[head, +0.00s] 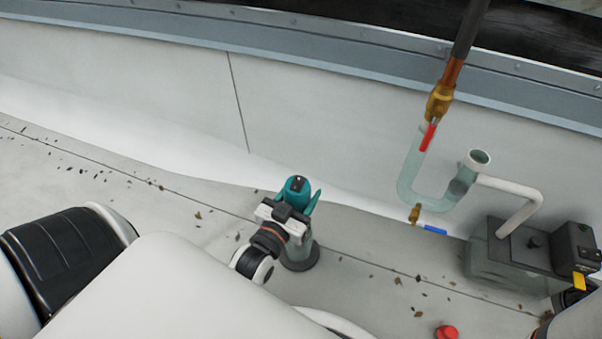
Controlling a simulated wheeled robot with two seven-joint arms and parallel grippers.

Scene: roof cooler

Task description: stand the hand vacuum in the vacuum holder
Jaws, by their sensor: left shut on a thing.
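The hand vacuum (298,187) has a teal upper body and stands about upright near the middle of the head view. My left gripper (284,212) is shut on it from the near left side and covers part of its body. Below the gripper, a grey, partly see-through lower part (299,251) ends at a dark round base (300,264) on the floor. I cannot tell where the vacuum ends and the vacuum holder begins, or whether the vacuum is fully seated.
A clear U-shaped pipe (408,180) with a red-handled valve (428,137) hangs on the right. A red object (447,332) lies at the bottom edge. The pale floor has scattered leaves; a wall (320,110) runs behind.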

